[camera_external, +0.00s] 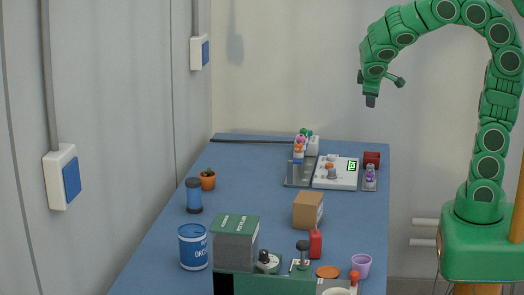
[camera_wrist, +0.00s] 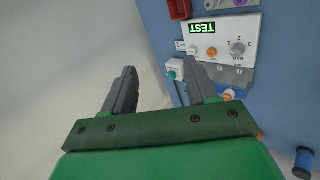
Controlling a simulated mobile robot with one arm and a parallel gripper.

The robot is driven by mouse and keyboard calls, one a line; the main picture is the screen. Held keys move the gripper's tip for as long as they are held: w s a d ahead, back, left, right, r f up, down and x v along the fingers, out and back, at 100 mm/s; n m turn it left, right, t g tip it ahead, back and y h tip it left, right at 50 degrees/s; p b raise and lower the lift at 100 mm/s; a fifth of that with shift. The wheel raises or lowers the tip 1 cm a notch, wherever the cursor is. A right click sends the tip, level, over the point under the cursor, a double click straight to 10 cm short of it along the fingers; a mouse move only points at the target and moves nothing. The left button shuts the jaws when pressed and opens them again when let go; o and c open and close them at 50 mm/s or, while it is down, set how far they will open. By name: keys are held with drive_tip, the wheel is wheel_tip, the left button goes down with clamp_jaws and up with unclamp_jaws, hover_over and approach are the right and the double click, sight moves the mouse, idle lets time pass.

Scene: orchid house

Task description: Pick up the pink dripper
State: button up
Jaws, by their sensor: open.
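I cannot single out a pink dripper for sure. In the external view a cluster of small coloured pieces (camera_external: 299,150), with orange, purple and pinkish tones, stands at the far end of the blue table. They are too small to tell apart. My gripper (camera_external: 371,100) hangs in the air above and to the right of the table's far end, well clear of everything. In the wrist view my gripper (camera_wrist: 160,66) is open, with two grey fingers apart and nothing between them. The fingers and green palm hide part of the table.
A white panel with a green display (camera_external: 335,172) lies near the far end, with a dark red box (camera_external: 372,159) beside it. A cardboard box (camera_external: 308,210), blue tin (camera_external: 193,247) and lilac cup (camera_external: 361,265) stand nearer.

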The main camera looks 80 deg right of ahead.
drive_tip(key=w+d+f+n+h, duration=0.2)
drive_tip(key=w+d+n, duration=0.1)
drive_tip(key=w+n, duration=0.25)
drive_tip(key=n+t+h, duration=0.1)
drive_tip(key=n+t, duration=0.4)
drive_tip(key=n, duration=1.3)
approach(302, 137)
drive_tip(key=d, duration=0.2)
drive_tip(key=shift+n, duration=0.25)
drive_tip(key=shift+w+a+f+x, duration=0.1)
drive_tip(key=shift+a+f+x, duration=0.05)
drive_tip(key=shift+x, duration=1.15)
drive_tip(key=shift+w+a+f+x, duration=0.1)
drive_tip(key=shift+f+x, duration=0.05)
drive_tip(key=shift+x, duration=1.15)
drive_tip(key=shift+w+a+f+x, duration=0.15)
drive_tip(key=shift+x, duration=1.2)
drive_tip(key=shift+c, duration=0.5)
clamp_jaws()
drive_tip(key=shift+r, duration=0.2)
